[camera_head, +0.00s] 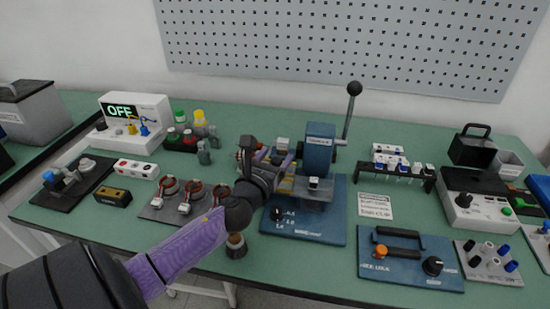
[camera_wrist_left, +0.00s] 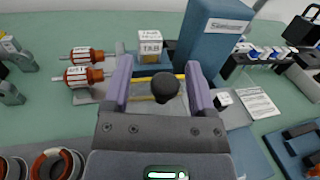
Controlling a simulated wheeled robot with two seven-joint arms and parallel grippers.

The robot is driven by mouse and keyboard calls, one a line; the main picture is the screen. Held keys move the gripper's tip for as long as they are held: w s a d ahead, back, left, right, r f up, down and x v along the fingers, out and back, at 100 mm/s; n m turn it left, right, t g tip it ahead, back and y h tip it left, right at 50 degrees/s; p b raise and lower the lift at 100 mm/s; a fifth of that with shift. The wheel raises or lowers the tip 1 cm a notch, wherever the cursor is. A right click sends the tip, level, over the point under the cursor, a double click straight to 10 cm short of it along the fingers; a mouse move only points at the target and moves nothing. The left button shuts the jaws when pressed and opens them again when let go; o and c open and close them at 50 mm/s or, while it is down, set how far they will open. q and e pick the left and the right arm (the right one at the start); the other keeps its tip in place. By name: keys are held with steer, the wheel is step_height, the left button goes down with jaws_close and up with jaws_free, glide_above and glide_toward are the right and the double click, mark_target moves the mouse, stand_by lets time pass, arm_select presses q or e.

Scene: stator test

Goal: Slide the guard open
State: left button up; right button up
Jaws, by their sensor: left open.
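The blue press (camera_head: 319,150) stands on a blue base plate (camera_head: 325,228) in the middle of the bench, with a black ball-ended lever (camera_head: 354,89) at its upper right. In the left wrist view its blue column (camera_wrist_left: 213,40) is at the upper right. Yellow bars (camera_wrist_left: 145,98), apparently the guard's frame, and a round black knob (camera_wrist_left: 165,87) show between my fingers. My left gripper (camera_head: 284,163) is at the press's left side. In the left wrist view, its purple fingers (camera_wrist_left: 158,75) are open on either side of the knob; contact cannot be told. My right gripper is out of view.
Red-wound stators (camera_head: 193,189) lie on a grey plate left of the press. A white box marked OFF (camera_head: 136,115) stands farther left. A block marked TKB (camera_wrist_left: 150,42) stands just beyond my fingers. A blue panel with an orange-knobbed handle (camera_head: 411,272) lies right.

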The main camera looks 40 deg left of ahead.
arm_select(q)
steer(key=v, duration=1)
steer(key=shift+p, duration=0.45)
